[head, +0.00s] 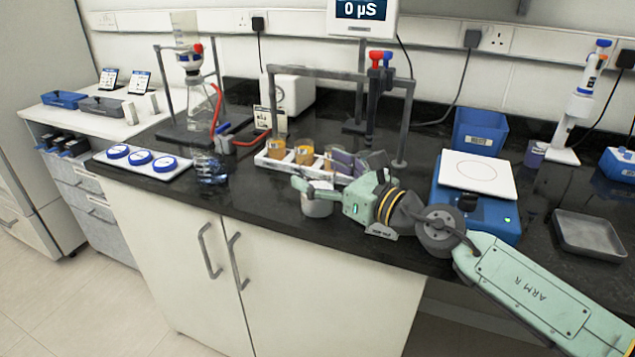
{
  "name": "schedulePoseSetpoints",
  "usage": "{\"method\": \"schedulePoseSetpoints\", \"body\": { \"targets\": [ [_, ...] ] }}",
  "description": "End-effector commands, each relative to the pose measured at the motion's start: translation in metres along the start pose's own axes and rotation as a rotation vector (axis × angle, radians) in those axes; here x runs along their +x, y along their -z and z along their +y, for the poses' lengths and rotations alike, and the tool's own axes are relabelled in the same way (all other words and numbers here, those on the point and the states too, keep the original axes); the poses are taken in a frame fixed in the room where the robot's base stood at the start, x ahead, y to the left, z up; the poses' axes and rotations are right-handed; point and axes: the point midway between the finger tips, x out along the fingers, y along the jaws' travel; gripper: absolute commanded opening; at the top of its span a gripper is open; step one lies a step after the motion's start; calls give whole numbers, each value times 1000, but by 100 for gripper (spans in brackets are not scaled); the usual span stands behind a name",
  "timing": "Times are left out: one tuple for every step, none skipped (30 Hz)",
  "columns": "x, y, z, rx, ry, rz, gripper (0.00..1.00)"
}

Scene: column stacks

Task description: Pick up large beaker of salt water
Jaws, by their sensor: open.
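My gripper (305,188) reaches in from the right, low over the front of the black bench, with its fingers pointing left. It is open. A pale grey, cup-like vessel (318,206) stands just below the fingers near the bench's front edge; the gripper hides its upper part. I cannot tell whether they touch. A clear glass vessel (208,162) stands farther left, apart from the gripper, with dark blue showing at its base. No label is readable on either, so I cannot tell which is the large beaker of salt water.
A white rack (268,163) with orange-brown containers sits behind the gripper. A stand with red tubing (215,105) is at back left. A tray with blue-lidded dishes (141,158) is left. A blue balance (478,173) and grey tray (590,235) are right.

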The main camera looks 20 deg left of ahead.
Motion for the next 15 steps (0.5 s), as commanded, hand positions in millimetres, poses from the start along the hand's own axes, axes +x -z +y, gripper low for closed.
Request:
{"method": "schedulePoseSetpoints", "body": {
  "targets": [
    [6,-2,0,-1,-1,1,80],
    [8,-1,0,-1,0,1,80],
    [10,0,0,-1,0,1,80],
    [11,0,0,-1,1,1,80],
    [11,1,0,0,1,0,80],
    [11,1,0,0,2,0,80],
    [11,1,-1,0,2,0,80],
    [11,1,-1,0,2,0,80],
    [11,1,0,0,2,0,80],
    [11,1,0,0,2,0,80],
    [11,1,0,0,2,0,79],
    [11,1,0,0,1,0,76],
    [11,1,0,0,1,0,74],
    [11,1,0,0,1,0,72],
    [11,1,0,0,1,0,69]
  ]
}}
